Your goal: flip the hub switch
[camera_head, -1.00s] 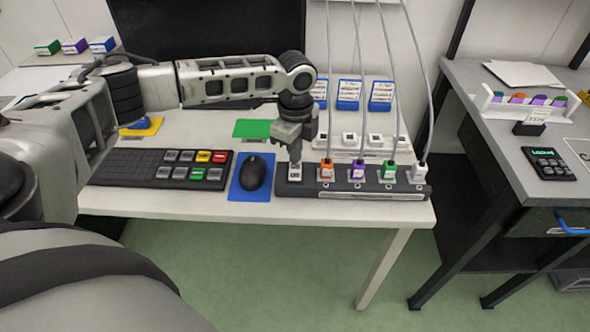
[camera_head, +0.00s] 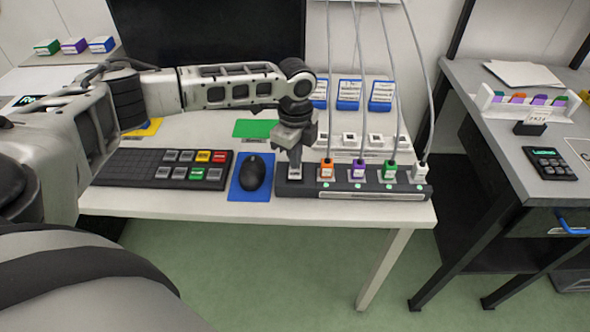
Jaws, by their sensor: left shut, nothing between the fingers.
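The hub (camera_head: 345,191) is a long dark bar along the table's front edge. Orange (camera_head: 327,170), purple (camera_head: 358,169), green (camera_head: 389,170) and white (camera_head: 419,172) plugs with grey cables stand in it. Small green lights show on its front below the plugs. The switch (camera_head: 295,174) is at the hub's left end, with a pale surround. My left gripper (camera_head: 296,164) points down with its shut fingertips at the switch, and they partly cover it. I cannot tell whether they press on it. My right gripper is not in view.
A black mouse (camera_head: 252,173) on a blue mat (camera_head: 237,190) lies just left of the hub. A keyboard (camera_head: 130,167) with coloured keys is farther left. A white socket strip (camera_head: 350,142) and blue-and-white boxes (camera_head: 348,94) stand behind the hub.

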